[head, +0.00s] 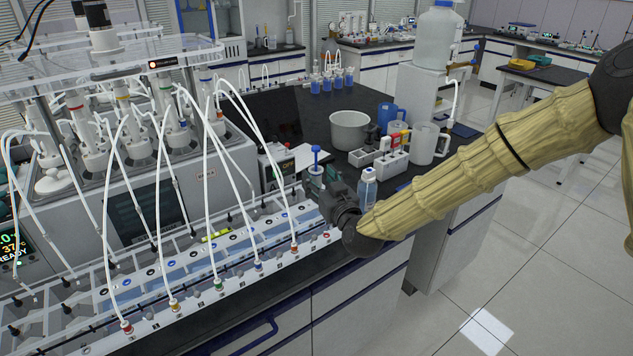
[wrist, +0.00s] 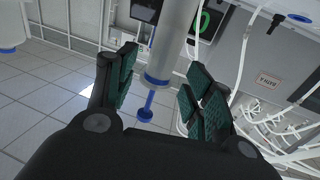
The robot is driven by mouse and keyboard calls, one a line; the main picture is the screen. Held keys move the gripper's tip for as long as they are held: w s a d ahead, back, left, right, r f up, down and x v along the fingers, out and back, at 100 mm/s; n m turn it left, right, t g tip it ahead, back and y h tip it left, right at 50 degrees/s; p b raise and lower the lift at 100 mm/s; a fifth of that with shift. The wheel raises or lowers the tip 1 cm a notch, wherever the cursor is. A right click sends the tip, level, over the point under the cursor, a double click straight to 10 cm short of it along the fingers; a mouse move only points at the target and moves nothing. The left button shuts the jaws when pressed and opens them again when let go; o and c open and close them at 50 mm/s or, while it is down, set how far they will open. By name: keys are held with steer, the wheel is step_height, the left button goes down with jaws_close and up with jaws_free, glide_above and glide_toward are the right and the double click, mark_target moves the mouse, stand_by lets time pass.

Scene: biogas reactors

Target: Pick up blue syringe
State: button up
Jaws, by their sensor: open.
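The blue syringe (head: 316,155) stands upright at the near bench edge, its blue plunger top showing just above my gripper (head: 322,183). Its lower part is hidden behind the fingers in the head view. In the wrist view, the syringe's pale barrel (wrist: 174,40) and blue plunger (wrist: 147,104) lie between the two green-padded fingers of my gripper (wrist: 160,80). The jaws are open, with a visible gap on the left finger's side. I cannot tell whether the right finger touches the syringe.
The reactor unit's long tube rack (head: 215,278), with white looping tubes, runs close on the left. A clear blue-capped bottle (head: 367,188) stands right beside my gripper. Behind are a grey pot (head: 350,130), a blue jug (head: 388,116) and a white pitcher (head: 427,145).

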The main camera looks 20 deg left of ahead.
steer(key=shift+p+x, duration=0.35)
steer(key=shift+x, duration=1.15)
steer(key=shift+f, duration=0.1)
steer(key=c, duration=1)
steer(key=shift+o, duration=0.2)
steer(key=shift+r+b, duration=0.85)
steer(key=shift+r, duration=0.95)
steer(key=s+d+r+b, duration=0.1)
steer(key=s+d+b, duration=0.3)
steer(key=s, duration=1.1)
steer(key=shift+d+r, duration=0.25)
steer(key=shift+d, duration=0.4)
steer(key=shift+r+p, duration=0.8)
steer(key=shift+r, duration=0.65)
